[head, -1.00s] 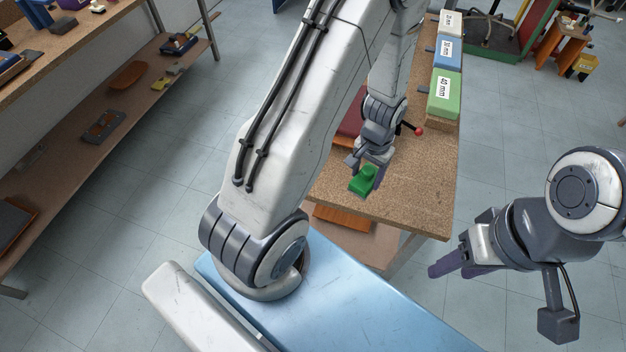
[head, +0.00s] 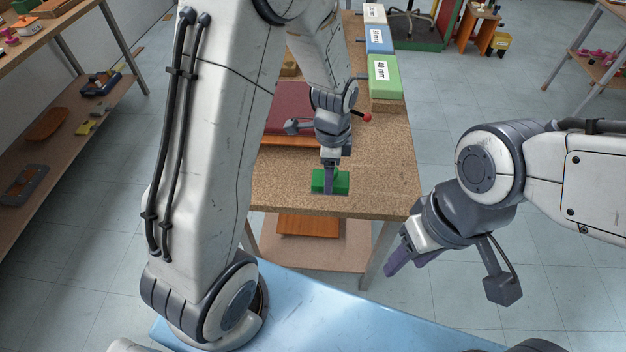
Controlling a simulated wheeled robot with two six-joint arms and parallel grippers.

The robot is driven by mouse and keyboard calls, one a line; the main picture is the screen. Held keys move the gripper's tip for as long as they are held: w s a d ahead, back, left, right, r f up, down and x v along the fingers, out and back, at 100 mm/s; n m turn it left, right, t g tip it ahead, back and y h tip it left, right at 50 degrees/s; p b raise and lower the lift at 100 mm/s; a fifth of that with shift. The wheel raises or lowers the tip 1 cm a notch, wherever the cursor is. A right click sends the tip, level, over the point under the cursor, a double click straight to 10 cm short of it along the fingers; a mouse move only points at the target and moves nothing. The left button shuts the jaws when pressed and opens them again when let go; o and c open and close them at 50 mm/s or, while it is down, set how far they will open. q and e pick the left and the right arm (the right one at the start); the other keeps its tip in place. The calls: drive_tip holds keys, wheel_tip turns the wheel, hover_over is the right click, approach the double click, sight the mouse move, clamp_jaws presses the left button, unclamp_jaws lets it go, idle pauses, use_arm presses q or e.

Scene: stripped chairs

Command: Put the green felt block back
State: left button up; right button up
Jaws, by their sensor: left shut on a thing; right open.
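The green felt block (head: 342,183) shows in the head view at the front part of the cork-topped table (head: 385,190). My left gripper (head: 330,180) points down and is shut on it, with a finger in front of the block. I cannot tell whether the block touches the table top or hangs just above it. My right gripper (head: 406,260) is open and empty, over the floor to the right of the table's front corner.
Labelled boxes stand along the table's right side: green "40 mm" (head: 384,77), blue (head: 379,39) and white (head: 374,13). A dark red pad (head: 284,108) lies behind the block, partly hidden by my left arm. A shelf (head: 70,125) stands left.

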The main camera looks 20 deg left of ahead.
use_arm(q)
drive_tip(key=w+a+f, duration=0.2)
drive_tip(key=a, duration=0.1)
drive_tip(key=w+a+f, duration=0.1)
drive_tip(key=a, duration=0.1)
drive_tip(key=shift+f, duration=0.25)
drive_tip(key=shift+a+f+p, duration=0.15)
drive_tip(key=shift+p, duration=0.15)
drive_tip(key=shift+f, duration=1.95)
drive_tip(key=shift+f, duration=0.15)
drive_tip(key=o, duration=1.3)
